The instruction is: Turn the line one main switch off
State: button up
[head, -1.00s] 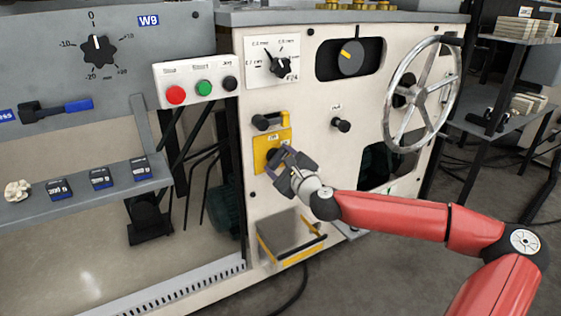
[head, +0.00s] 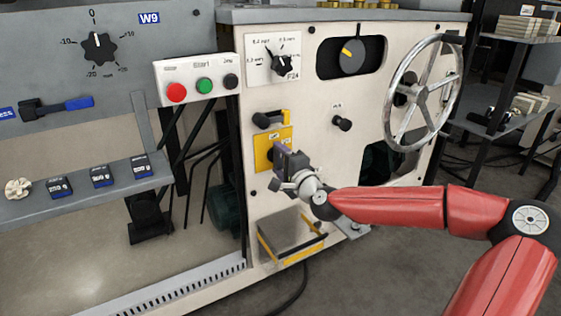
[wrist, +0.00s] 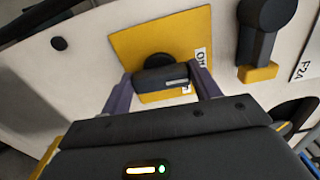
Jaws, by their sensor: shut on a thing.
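The main switch is a black rotary handle (wrist: 162,78) on a yellow plate (wrist: 128,48) with small white labels. The yellow plate also shows on the pale machine panel in the head view (head: 263,158). My gripper (wrist: 163,84) is shut on the switch handle, with one finger at each end of it in the wrist view. In the head view my gripper (head: 281,158) covers most of the handle. The label lettering is too small to read with certainty.
A black lever with a yellow part (head: 268,120) sits just above the switch plate. A button box (head: 198,82) is at upper left, a dial (head: 282,64) above, and a large handwheel (head: 422,92) at right. A yellow-edged box (head: 290,236) juts out below.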

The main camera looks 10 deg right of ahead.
jog(key=shift+n, duration=0.3)
dwell(0.4)
jog(key=o, duration=1)
jog(key=p+v, duration=0.1)
jog(key=v, duration=0.6)
jog(key=shift+s, duration=0.4)
